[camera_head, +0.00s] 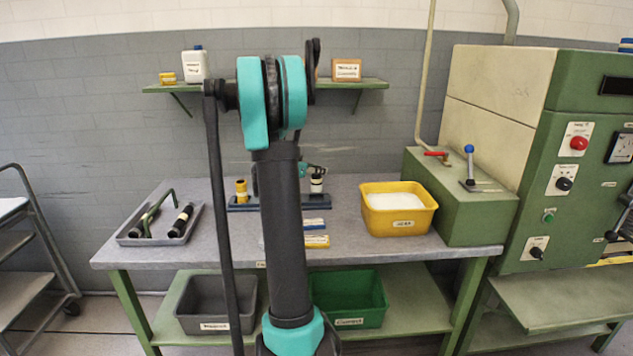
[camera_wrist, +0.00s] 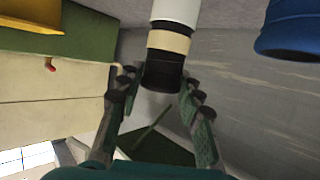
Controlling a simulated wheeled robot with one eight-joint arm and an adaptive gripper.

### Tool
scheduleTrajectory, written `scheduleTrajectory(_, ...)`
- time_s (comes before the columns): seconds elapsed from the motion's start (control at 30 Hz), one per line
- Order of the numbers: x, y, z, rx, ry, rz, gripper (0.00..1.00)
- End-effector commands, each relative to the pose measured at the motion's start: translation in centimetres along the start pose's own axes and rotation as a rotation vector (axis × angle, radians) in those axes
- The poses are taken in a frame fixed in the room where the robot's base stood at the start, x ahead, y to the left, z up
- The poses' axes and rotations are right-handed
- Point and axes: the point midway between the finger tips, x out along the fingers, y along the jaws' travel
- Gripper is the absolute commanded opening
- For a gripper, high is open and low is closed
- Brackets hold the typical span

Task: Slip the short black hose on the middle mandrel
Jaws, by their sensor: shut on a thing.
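My gripper (camera_wrist: 155,95) is shut on a short black hose (camera_wrist: 162,74) with a cream band; the fingers stand on either side of it. The wrist view is upside down. A white cylinder, apparently a mandrel (camera_wrist: 175,10), lines up with the hose's far end; I cannot tell whether the hose is around it or only against it. A yellow sleeve (camera_head: 241,190) stands at the base's left. My arm hides the base's middle.
A yellow bin (camera_head: 398,228) and a green box with levers (camera_head: 490,212) stand at the right. A blue cylinder (camera_wrist: 287,28) stands near the hose. A shelf (camera_head: 350,84) hangs above.

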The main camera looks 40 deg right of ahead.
Motion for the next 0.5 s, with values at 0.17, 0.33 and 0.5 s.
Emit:
scheduleTrajectory(0.17,0.4,0.0,1.0,0.0,0.0,0.0,0.0)
scheduleTrajectory(0.33,1.1,0.0,2.9,0.0,0.0,0.0,0.0)
scheduleTrajectory(0.5,1.6,0.0,4.3,0.0,0.0,0.0,0.0)
